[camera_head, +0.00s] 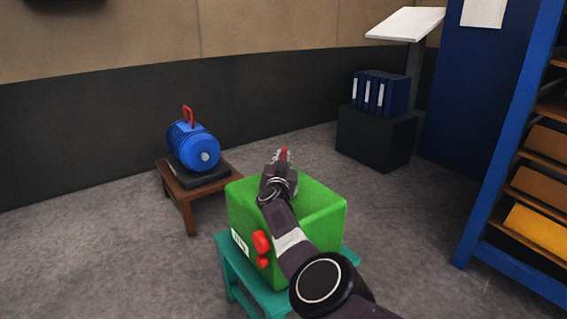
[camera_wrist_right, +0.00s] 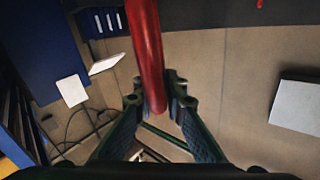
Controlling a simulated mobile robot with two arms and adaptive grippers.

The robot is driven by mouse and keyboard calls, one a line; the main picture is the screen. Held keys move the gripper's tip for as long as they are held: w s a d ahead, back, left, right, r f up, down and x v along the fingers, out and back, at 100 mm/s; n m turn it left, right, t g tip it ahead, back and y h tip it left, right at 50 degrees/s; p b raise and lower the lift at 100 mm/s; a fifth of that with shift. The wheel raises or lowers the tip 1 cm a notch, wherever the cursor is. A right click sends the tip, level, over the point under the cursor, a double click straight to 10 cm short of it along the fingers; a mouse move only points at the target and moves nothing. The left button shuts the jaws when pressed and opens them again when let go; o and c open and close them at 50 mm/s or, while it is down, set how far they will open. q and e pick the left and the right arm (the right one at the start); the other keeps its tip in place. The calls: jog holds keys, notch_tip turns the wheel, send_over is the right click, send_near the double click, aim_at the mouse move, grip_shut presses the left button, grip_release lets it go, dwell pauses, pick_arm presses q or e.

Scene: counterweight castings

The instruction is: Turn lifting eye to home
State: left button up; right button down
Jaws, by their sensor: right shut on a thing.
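A green block-shaped casting (camera_head: 315,207) sits on a teal stand, with red knobs (camera_head: 261,242) and a white label on its near left side. My right gripper (camera_head: 282,157) is at the top of the green casting, and a bit of red shows between its fingers. In the right wrist view a red bar, the lifting eye (camera_wrist_right: 146,50), runs down between the fingers of the right gripper (camera_wrist_right: 160,97), which is shut on it. Where the eye meets the casting is hidden by my gripper and arm. My left gripper is in neither view.
A blue motor-like casting (camera_head: 192,146) with its own upright red eye (camera_head: 188,116) rests on a black base on a brown table (camera_head: 186,200). Blue binders (camera_head: 380,92) stand on a black box (camera_head: 375,138). A blue shelf rack (camera_head: 513,140) stands at the right. Grey floor lies between.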

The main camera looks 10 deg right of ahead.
jog(key=shift+r+h, duration=0.1)
jog(key=shift+h, duration=0.2)
jog(key=shift+r, duration=0.15)
jog(key=c, duration=2)
grip_release()
jog(key=shift+c, duration=0.2)
jog(key=shift+o, duration=0.4)
